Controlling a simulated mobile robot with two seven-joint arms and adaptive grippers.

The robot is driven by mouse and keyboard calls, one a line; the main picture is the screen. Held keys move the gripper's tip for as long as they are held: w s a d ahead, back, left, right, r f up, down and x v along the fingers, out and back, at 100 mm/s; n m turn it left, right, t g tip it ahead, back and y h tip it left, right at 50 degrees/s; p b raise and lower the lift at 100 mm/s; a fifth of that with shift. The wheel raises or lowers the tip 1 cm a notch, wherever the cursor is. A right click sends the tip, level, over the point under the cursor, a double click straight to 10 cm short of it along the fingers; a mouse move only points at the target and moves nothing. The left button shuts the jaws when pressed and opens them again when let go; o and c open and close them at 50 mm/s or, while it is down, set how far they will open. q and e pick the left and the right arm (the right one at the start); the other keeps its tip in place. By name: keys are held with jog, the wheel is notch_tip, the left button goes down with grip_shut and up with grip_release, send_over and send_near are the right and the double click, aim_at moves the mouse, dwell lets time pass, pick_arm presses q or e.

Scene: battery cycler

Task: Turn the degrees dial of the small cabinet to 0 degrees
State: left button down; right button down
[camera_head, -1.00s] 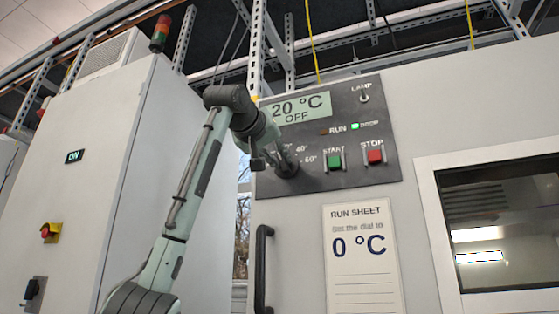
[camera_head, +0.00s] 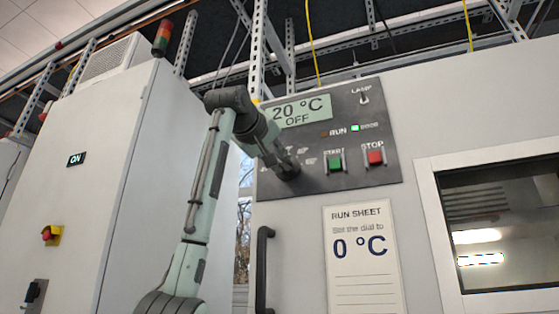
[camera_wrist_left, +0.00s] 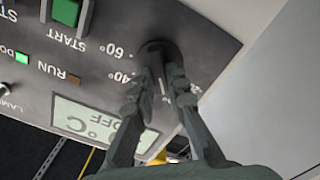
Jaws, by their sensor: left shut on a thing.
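The degrees dial (camera_wrist_left: 153,46) is a dark round knob on the grey control panel (camera_head: 385,133) of the small cabinet. In the head view my left gripper (camera_head: 287,167) hides most of it. In the left wrist view my left gripper (camera_wrist_left: 166,80) is shut on the dial, with one finger on each side. The marks 40° and 60° show beside the dial, and a white pointer line shows between the fingers. The display (camera_head: 298,110) reads 20 °C and OFF. My right gripper is not in view.
The green START button (camera_head: 335,162), red STOP button (camera_head: 375,158) and LAMP switch (camera_head: 364,98) sit right of the dial. A run sheet (camera_head: 361,250) below reads 0 °C. A black door handle (camera_head: 262,268) and a window (camera_head: 505,225) are on the cabinet front.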

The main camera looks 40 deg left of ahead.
pick_arm(q)
jog(key=c, duration=1.5)
grip_release()
jog(key=shift+c, duration=0.2)
jog(key=shift+s, duration=0.1)
jog(key=v, duration=1.2)
